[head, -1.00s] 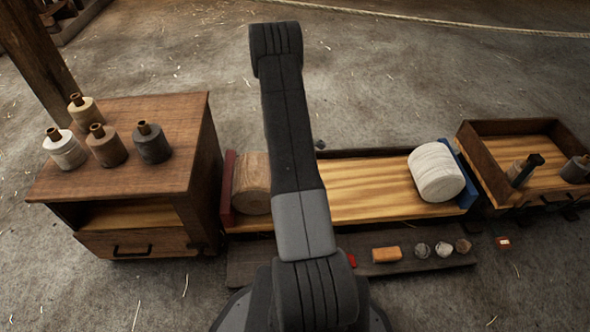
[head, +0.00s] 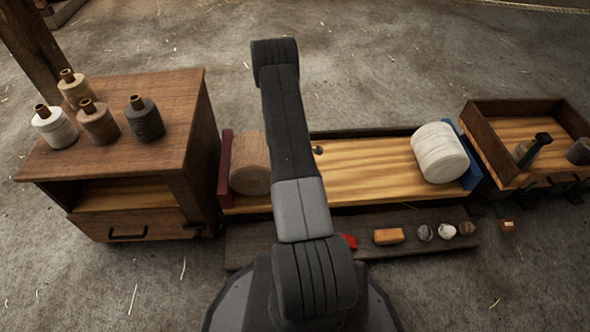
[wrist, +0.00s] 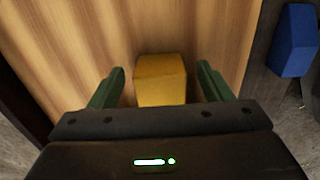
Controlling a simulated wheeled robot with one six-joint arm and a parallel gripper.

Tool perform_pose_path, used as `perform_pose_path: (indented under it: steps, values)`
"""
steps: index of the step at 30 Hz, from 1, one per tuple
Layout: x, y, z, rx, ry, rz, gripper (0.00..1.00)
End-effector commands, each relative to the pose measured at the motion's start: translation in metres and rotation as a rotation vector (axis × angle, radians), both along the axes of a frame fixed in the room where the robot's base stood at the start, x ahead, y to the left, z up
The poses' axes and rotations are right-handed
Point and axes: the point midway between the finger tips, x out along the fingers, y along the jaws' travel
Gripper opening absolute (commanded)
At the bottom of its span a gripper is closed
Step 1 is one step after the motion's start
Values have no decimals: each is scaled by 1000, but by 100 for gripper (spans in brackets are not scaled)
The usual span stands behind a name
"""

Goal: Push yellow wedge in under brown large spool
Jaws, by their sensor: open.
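The yellow wedge (wrist: 161,82) lies on the light wooden floor of the long tray in the wrist view. My gripper (wrist: 161,67) is open, with its two green fingers on either side of the wedge and a gap visible beside it. The brown large spool (head: 250,166) lies on its side at the left end of the tray (head: 365,172) in the head view, near a red end board. My arm hides the gripper and the wedge in the head view. The spool cannot be made out in the wrist view.
A white spool (head: 439,153) lies at the tray's right end. A dark plank (head: 400,249) in front holds an orange block (head: 389,236) and several small lumps. A blue block (wrist: 293,40) shows in the wrist view. A cabinet (head: 150,125) with several small spools stands left.

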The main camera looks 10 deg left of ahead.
Motion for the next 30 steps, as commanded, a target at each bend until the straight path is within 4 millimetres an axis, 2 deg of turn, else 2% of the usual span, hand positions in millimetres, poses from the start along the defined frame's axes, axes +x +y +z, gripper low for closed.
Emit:
perform_pose_path:
  steps: [9,17,30]
  values:
    - [0,0,-1,0,0,0,71]
    - [0,0,-1,0,0,0,20]
    - [-4,12,-1,1,0,-4,20]
